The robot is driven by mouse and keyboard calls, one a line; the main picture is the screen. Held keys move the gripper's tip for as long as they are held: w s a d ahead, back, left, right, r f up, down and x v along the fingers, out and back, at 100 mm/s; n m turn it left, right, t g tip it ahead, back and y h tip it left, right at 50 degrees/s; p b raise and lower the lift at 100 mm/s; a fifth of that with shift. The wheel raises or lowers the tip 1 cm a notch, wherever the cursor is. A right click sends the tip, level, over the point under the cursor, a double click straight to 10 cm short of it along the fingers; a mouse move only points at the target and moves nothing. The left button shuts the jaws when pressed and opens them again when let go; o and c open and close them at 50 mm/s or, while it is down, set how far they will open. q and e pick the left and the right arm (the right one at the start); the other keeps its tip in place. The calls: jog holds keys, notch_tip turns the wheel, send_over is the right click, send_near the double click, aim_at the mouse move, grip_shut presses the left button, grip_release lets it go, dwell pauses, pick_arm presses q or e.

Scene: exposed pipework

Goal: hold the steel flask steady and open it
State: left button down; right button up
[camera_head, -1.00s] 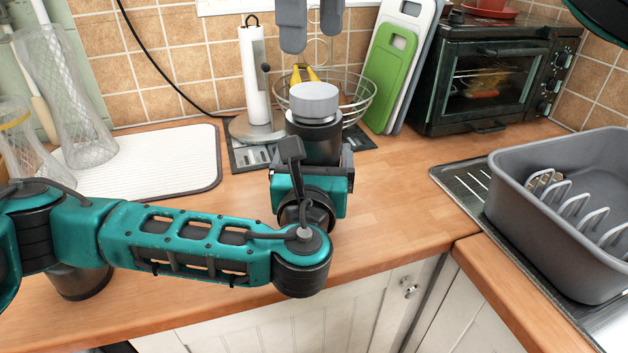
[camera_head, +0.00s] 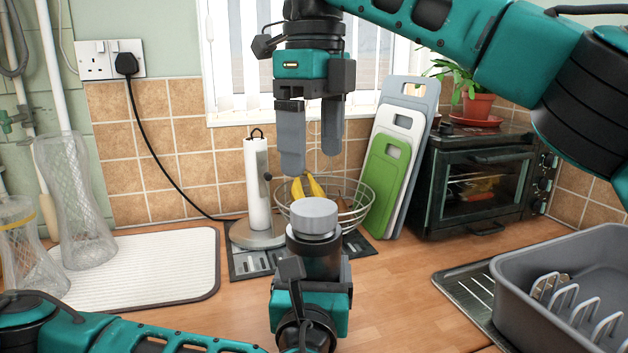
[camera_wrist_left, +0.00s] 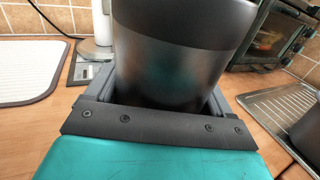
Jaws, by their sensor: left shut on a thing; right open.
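The steel flask (camera_head: 316,253) stands upright on the wooden counter, dark-bodied with a round light-grey lid (camera_head: 314,215) on top. My left gripper (camera_head: 318,280) is shut around the flask's body from the near side. In the left wrist view the flask (camera_wrist_left: 180,60) fills the space between the jaws, and its lid is out of frame. My right gripper (camera_head: 309,150) points down above the lid, open and empty, its two grey fingers apart. A clear gap shows between the fingertips and the lid.
A wire fruit basket (camera_head: 362,203) with bananas and a paper towel stand (camera_head: 257,185) are behind the flask. Chopping boards (camera_head: 385,175) lean beside a toaster oven (camera_head: 475,185). A drying mat (camera_head: 150,265) lies left and a grey dish rack (camera_head: 575,280) right. Counter right of the flask is clear.

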aim_at(314, 207)
jog(key=m, duration=1.1)
jog(key=shift+m, duration=0.4)
jog(key=m, duration=0.3)
jog(key=shift+m, duration=0.4)
jog(key=m, duration=0.3)
jog(key=shift+m, duration=0.3)
jog(key=m, duration=0.3)
jog(key=shift+m, duration=0.4)
jog(key=m, duration=0.3)
jog(key=shift+m, duration=0.3)
jog(key=m, duration=0.4)
jog(key=shift+f, duration=0.5)
notch_tip(314, 207, down, 7)
